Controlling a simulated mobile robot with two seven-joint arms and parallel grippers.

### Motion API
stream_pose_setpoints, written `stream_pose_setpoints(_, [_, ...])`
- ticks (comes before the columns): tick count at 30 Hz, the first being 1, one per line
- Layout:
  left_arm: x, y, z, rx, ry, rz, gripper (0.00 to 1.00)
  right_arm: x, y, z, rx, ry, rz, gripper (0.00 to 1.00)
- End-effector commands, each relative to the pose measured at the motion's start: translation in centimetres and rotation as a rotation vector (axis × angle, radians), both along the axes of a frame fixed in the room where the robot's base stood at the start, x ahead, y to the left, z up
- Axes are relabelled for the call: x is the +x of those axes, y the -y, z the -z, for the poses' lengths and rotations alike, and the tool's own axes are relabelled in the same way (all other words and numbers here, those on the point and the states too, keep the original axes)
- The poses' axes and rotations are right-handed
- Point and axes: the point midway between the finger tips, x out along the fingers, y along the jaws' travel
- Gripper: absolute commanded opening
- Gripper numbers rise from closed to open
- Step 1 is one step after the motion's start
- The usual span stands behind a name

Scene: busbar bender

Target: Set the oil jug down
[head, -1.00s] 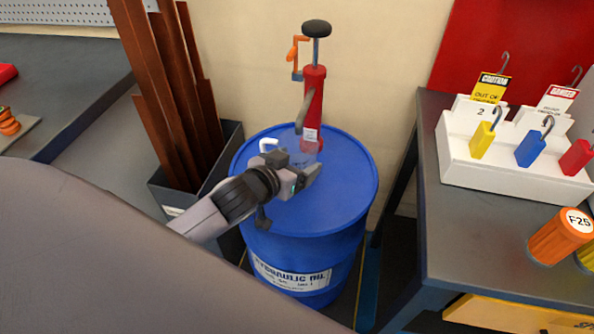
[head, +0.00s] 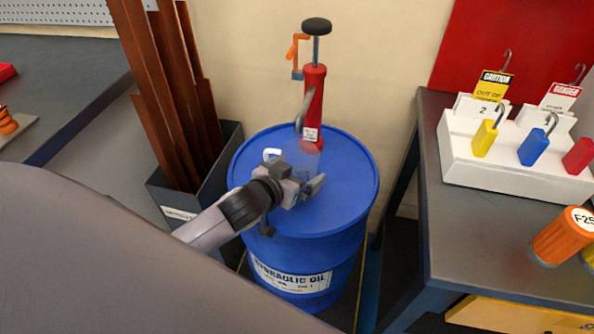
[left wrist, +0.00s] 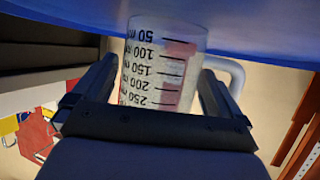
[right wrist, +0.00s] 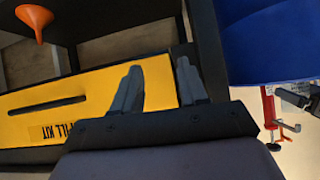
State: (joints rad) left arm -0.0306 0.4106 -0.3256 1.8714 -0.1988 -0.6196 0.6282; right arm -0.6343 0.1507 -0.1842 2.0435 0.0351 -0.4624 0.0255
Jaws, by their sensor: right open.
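The oil jug (head: 300,160) is a clear measuring jug with a pale handle (head: 271,153), over the top of the blue hydraulic oil drum (head: 345,185). In the left wrist view the jug (left wrist: 160,70) appears upside down, with its scale facing me and its base close to the blue drum top; whether it touches is unclear. My left gripper (head: 300,188) is shut on the jug, one finger on each side. My right gripper (right wrist: 160,88) is open and empty, in the right wrist view only.
A red hand pump (head: 314,100) stands at the drum's back. Brown metal bars (head: 165,90) stand in a dark bin at left. A bench with a white padlock rack (head: 460,165) is at right. My right gripper faces a yellow spill kit box (right wrist: 60,105); an orange funnel (right wrist: 36,18) is nearby.

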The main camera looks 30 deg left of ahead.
Motion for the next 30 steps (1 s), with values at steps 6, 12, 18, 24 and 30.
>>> stream_pose_setpoints(6, [-0.1,0.0,-0.4,0.000,0.000,0.000,1.00,0.0,0.0,-0.2,0.000,0.000,0.000,0.43])
stream_pose_setpoints(12, [-2.3,-0.1,-1.2,0.000,-0.002,0.001,1.00,0.0,0.0,-0.6,-0.001,0.002,-0.001,0.43])
stream_pose_setpoints(18, [-5.4,-0.3,-2.6,0.000,-0.002,0.000,1.00,0.0,0.1,-1.0,-0.006,0.004,-0.001,0.43])
stream_pose_setpoints(24, [-8.3,-0.5,-3.8,-0.001,-0.003,0.000,1.00,-0.1,0.2,-1.0,-0.010,0.003,0.000,0.43])
stream_pose_setpoints(30, [-10.2,-0.7,-4.6,0.000,-0.001,-0.001,1.00,-0.4,0.3,-0.8,-0.012,-0.004,0.001,0.43])
